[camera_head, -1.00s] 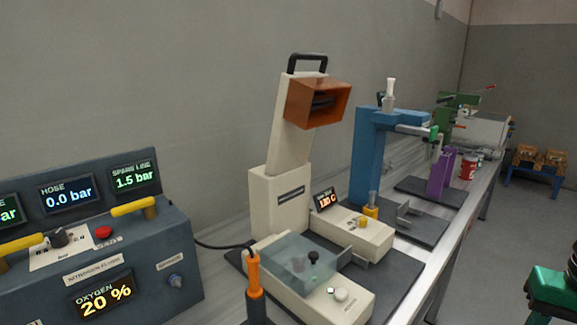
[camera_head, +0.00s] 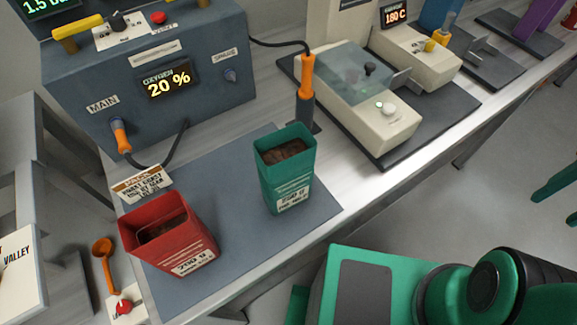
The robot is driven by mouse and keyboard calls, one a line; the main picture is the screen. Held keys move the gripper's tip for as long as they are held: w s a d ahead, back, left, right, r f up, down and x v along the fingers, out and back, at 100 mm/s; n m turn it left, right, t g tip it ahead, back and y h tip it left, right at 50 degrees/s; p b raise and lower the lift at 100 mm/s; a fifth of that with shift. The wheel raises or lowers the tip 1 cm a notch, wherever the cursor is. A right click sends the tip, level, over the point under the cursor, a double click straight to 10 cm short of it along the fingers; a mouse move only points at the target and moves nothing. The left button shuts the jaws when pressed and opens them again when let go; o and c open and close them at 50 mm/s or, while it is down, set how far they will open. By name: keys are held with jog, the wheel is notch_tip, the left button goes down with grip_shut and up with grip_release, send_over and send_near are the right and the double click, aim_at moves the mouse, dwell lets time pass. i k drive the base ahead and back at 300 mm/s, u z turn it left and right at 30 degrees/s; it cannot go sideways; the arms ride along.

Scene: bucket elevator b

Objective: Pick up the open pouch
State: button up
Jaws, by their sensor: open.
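Two open-topped pouches stand upright on a dark grey mat (camera_head: 215,170) on the bench. The green pouch (camera_head: 287,180) is near the mat's right part and shows brown contents and a white label. The red pouch (camera_head: 172,240) is at the mat's left front corner, with a white label and a partly visible dark inside. Both look open at the top, so I cannot tell which one the task means. My gripper is not in view. Only green and black parts of my own body show at the lower right.
A grey-blue control box (camera_head: 150,75) reading oxygen 20 % stands behind the mat. An orange-handled nozzle (camera_head: 306,85) stands behind the green pouch. A cream sealing machine (camera_head: 357,100) is to its right. An orange scoop (camera_head: 106,262) is left of the red pouch.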

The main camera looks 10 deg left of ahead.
aim_at(285, 157)
jog(key=u, duration=0.1)
jog(key=k, duration=1.5)
jog(key=z, duration=0.4)
jog(key=i, duration=0.5)
jog(key=u, duration=0.15)
